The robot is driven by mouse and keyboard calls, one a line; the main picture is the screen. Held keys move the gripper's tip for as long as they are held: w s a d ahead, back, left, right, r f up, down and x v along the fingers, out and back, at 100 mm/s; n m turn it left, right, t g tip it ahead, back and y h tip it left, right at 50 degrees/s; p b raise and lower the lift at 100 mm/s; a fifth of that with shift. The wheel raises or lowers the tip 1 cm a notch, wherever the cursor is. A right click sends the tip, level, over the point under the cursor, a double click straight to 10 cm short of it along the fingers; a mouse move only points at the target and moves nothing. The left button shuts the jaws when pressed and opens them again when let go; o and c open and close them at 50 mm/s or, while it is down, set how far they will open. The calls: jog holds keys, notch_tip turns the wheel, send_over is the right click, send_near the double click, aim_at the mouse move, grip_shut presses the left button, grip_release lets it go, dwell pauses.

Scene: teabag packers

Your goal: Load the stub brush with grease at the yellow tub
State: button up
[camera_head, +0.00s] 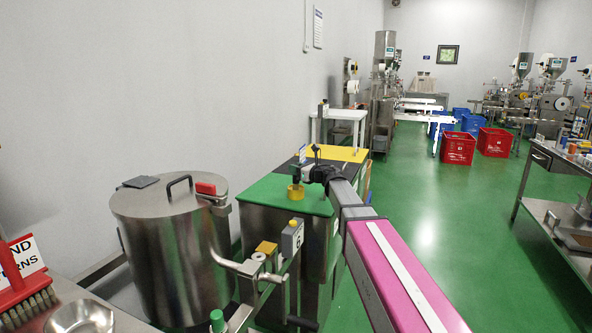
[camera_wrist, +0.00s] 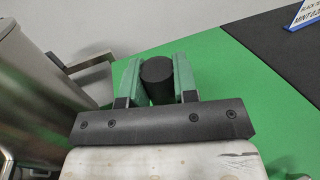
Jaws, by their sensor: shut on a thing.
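The yellow tub (camera_head: 296,191) stands on the green part of a cabinet top in the head view. My gripper (camera_head: 302,175) is at the far end of my arm, just above the tub in that picture. In the wrist view the two green fingers of my gripper (camera_wrist: 157,82) are shut on a dark round thing, seen end-on, which looks like the handle of the stub brush (camera_wrist: 157,80). The brush's lower end is hidden. I cannot tell whether it is inside the tub or above it. The tub does not show in the wrist view.
A large steel drum (camera_head: 170,240) with a lid stands left of the cabinet (camera_head: 262,235). A steel pipe with handles (camera_head: 240,268) is in front of it. Black and yellow panels (camera_head: 340,153) lie behind the green top. Open green floor (camera_head: 440,225) is at right.

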dwell(0.3)
jog(key=shift+r, duration=3.5)
jog(key=shift+s+d, duration=0.1)
